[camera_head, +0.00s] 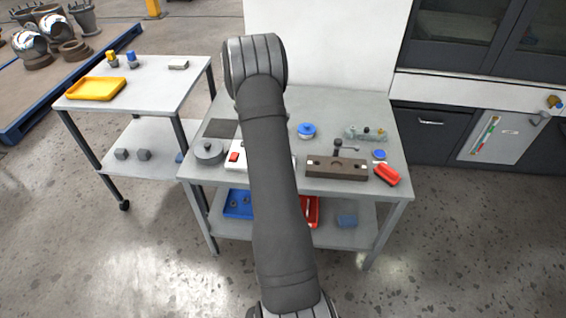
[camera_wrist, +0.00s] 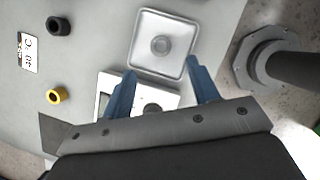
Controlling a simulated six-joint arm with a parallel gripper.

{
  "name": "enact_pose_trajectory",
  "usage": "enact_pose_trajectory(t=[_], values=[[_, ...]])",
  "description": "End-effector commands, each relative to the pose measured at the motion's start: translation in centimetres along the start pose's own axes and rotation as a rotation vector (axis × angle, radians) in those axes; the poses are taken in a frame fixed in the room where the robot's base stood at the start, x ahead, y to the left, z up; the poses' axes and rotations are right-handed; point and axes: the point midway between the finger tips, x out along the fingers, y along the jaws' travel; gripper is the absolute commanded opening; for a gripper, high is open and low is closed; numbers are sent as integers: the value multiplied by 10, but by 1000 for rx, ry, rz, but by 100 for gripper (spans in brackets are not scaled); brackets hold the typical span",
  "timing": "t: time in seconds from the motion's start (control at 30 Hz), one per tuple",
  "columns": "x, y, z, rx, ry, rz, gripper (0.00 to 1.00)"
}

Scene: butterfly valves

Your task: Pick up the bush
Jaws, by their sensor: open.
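Two small ring-shaped pieces that look like bushes lie on the grey surface at the left of the wrist view: a black one (camera_wrist: 59,26) and a yellow one (camera_wrist: 57,96). I cannot tell which is the task's bush. My gripper (camera_wrist: 162,66) has its two blue fingers spread, with nothing held between them. Both rings are to the left of the fingers, apart from them. In the head view my gripper is hidden, and I cannot make out either ring with certainty.
A pale square tray (camera_wrist: 147,63) with a round part (camera_wrist: 160,45) is just beyond the fingertips. A white block is partly behind the fingers. A grey flange (camera_wrist: 247,68) is at right. The head view shows a crowded workbench (camera_head: 384,111) and a side table (camera_head: 158,75).

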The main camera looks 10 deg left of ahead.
Motion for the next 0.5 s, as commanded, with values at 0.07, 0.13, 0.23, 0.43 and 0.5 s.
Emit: enact_pose_trajectory(t=[0.07,0.13,0.23,0.43,0.5], values=[[13,0,0,1,0,-1,55],[20,0,1,0,0,0,55],[24,0,1,0,-1,0,55],[40,-1,1,1,0,-1,55],[50,-2,2,1,1,-2,55]])
